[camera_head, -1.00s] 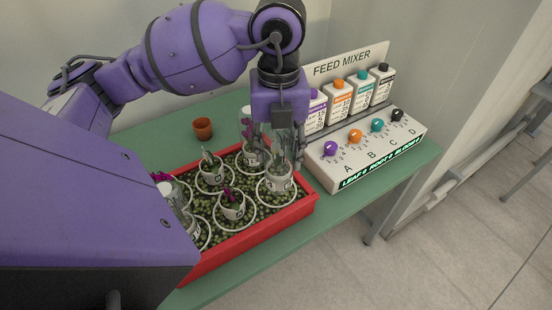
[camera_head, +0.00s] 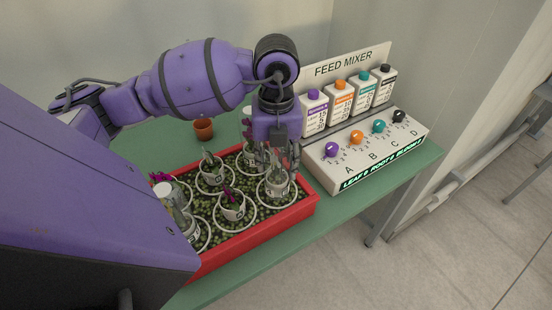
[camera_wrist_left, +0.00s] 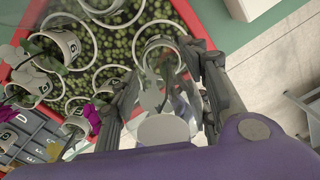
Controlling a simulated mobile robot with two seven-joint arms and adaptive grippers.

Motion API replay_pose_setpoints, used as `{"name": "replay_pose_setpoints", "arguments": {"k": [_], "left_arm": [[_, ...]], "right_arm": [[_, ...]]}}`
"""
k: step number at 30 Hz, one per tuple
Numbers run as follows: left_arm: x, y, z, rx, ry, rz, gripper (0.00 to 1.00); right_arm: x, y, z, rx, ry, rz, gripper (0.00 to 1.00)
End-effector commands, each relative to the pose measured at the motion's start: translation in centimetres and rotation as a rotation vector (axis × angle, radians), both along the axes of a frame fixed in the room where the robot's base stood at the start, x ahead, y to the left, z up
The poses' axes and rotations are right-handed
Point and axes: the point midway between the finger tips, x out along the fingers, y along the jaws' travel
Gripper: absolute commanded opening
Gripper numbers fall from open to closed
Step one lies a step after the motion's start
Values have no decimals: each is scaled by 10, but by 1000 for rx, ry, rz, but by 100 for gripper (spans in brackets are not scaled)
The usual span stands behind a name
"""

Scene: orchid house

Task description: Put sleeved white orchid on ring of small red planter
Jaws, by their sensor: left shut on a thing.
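The small red planter (camera_head: 262,232) stands on the green bench, filled with green pebbles and fitted with several white rings. My left gripper (camera_head: 278,163) points down over the planter's right corner and is shut on the sleeved white orchid (camera_head: 277,186), whose pale labelled pot is inside or just above the corner ring (camera_head: 295,196). I cannot tell whether the pot touches the ring. In the left wrist view the clear sleeve and white bloom (camera_wrist_left: 160,130) sit between the fingers (camera_wrist_left: 166,92), with a ring (camera_wrist_left: 160,40) beyond. My right gripper is not in view.
Other rings hold sleeved potted orchids, some magenta (camera_head: 232,207), close to the gripper. The feed mixer (camera_head: 365,150) with bottles and knobs stands right of the planter. A small terracotta pot (camera_head: 203,128) stands behind on the green bench (camera_head: 160,137).

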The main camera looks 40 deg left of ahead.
Motion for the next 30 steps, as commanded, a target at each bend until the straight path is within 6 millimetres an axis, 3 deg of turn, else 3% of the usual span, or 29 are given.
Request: {"name": "replay_pose_setpoints", "arguments": {"k": [1, 2, 6, 15, 19, 30], "left_arm": [[0, 0, -3, 0, 1, 0, 0], [0, 0, -4, 1, 2, 0, 44], [0, 0, -3, 0, 1, 0, 62], [0, 0, -2, 0, 1, 0, 62], [1, 0, 8, 1, -2, 0, 62], [1, 0, 83, 2, -5, 0, 62]], "right_arm": [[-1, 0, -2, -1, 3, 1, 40], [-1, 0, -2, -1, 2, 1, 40], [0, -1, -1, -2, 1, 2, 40], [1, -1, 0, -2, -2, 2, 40], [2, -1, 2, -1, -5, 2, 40], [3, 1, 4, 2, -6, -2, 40]]}}
